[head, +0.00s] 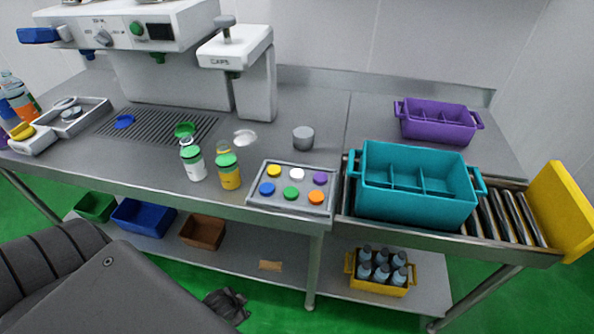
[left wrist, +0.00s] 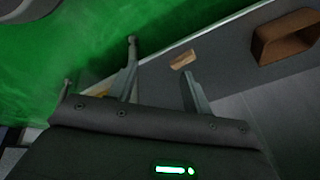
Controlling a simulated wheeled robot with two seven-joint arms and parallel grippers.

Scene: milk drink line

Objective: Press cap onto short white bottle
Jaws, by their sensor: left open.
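A short white bottle (head: 195,167) stands upright on the steel counter, with green at its top. A green round piece (head: 185,129) shows just behind it; whether it is a loose cap is unclear. A short orange bottle (head: 230,179) with a green top stands to the right. Several coloured caps, including a green cap (head: 291,193), sit in a grey tray (head: 257,206). My left gripper (left wrist: 160,83) is open and empty in the left wrist view, low near the under-shelf and away from the bottles. My right gripper is not in view.
The white CAPS machine (head: 256,85) stands behind the bottles. A grey cup (head: 303,138) and teal crate (head: 415,205) are at right. Below, a brown bin (head: 203,232) and yellow crate (head: 378,286) sit on the shelf. The counter's front edge overhangs it.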

